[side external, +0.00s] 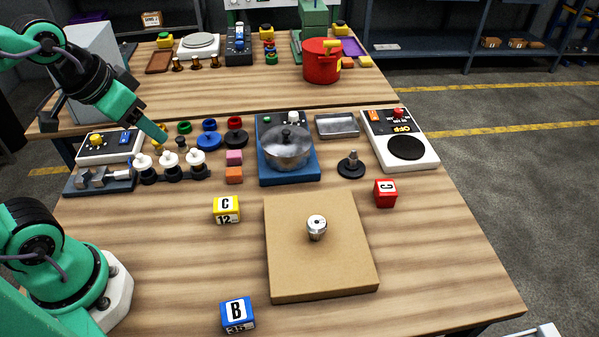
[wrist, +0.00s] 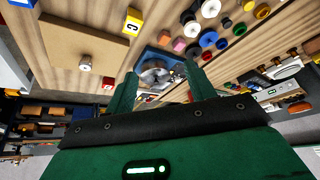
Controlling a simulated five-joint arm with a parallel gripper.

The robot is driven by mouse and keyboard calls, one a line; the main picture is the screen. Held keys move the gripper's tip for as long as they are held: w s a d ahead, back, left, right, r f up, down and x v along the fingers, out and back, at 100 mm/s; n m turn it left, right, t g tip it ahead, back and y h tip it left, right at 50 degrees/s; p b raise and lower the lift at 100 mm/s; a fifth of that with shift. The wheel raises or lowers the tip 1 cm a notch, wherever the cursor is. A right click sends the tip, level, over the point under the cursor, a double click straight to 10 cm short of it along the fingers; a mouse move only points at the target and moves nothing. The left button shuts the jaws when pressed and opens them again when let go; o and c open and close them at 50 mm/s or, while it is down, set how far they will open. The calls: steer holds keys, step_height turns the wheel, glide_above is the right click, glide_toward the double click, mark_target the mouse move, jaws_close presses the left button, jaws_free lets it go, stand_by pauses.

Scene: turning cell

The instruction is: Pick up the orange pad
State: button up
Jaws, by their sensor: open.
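The orange pad (side external: 234,175) is a small block on the wooden table, left of the blue hot plate. A pink pad (side external: 234,157) lies just behind it. In the wrist view the orange pad (wrist: 165,37) appears small, beyond the fingertips, beside the pink pad (wrist: 178,44). My gripper (side external: 160,135) is left of and behind the pads, above the coloured knobs, apart from the orange pad. In the wrist view its two fingers (wrist: 162,82) are spread with nothing held between them.
A metal pot (side external: 286,152) stands on the blue hot plate (side external: 289,178) right of the pads. White-topped pieces (side external: 169,160) stand left of them. A yellow lettered cube (side external: 227,210) is in front. Bare table lies between cube and pads.

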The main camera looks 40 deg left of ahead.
steer(key=w+f+m+g, duration=0.35)
steer(key=w+f, duration=0.25)
steer(key=w, duration=0.4)
steer(key=m+g, duration=0.2)
steer(key=m, duration=0.3)
glide_above(233, 171)
steer(key=shift+n+t, duration=0.25)
step_height(233, 171, down, 10)
steer(key=shift+s+r, duration=0.1)
steer(key=shift+r, duration=0.15)
steer(key=shift+w+f, duration=0.2)
steer(key=shift+f, duration=0.35)
steer(key=shift+s+f, duration=0.1)
steer(key=shift+f, duration=3.75)
steer(key=c, duration=1)
